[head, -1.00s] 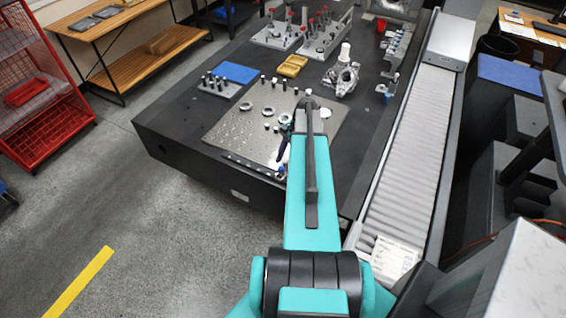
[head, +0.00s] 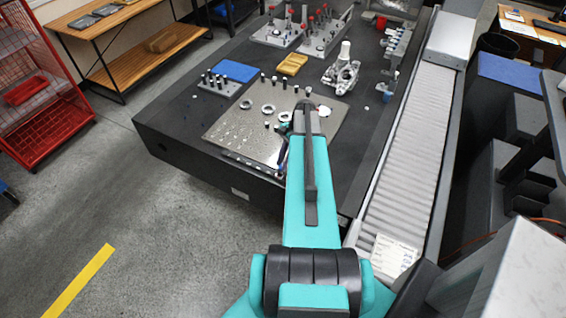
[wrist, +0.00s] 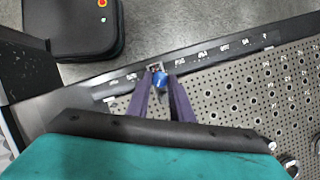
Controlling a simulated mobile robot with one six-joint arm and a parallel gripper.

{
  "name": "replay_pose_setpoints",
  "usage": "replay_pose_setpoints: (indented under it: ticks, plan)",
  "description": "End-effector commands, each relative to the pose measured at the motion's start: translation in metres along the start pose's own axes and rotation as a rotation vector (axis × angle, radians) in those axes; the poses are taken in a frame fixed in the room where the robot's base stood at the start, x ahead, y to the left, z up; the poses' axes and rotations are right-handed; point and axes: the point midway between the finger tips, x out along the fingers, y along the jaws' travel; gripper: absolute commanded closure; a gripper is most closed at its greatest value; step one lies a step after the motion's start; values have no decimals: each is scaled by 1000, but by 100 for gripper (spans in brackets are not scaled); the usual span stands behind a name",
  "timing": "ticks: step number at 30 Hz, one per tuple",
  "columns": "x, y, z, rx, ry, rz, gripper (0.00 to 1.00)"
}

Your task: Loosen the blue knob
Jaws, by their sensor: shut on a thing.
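The blue knob (wrist: 159,79) shows in the wrist view at the edge of the dark table, by a labelled strip. It sits on a small grey fitting (wrist: 155,67). My gripper (wrist: 161,85) has its two dark purple fingers on either side of the knob and is shut on it. In the head view my arm covers most of the gripper and the knob cannot be made out.
The perforated plate (wrist: 235,100) lies right of the gripper and carries rings and small posts. A roller conveyor (head: 413,150) runs along the right.

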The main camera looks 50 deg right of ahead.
Motion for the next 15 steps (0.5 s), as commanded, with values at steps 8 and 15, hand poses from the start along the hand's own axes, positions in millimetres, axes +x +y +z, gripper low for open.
replay_pose_setpoints:
  ticks: [8,15]
  plan:
    - [3,-2,-1,-142,-1,61,100]
    - [2,-3,0,-301,-1,128,100]
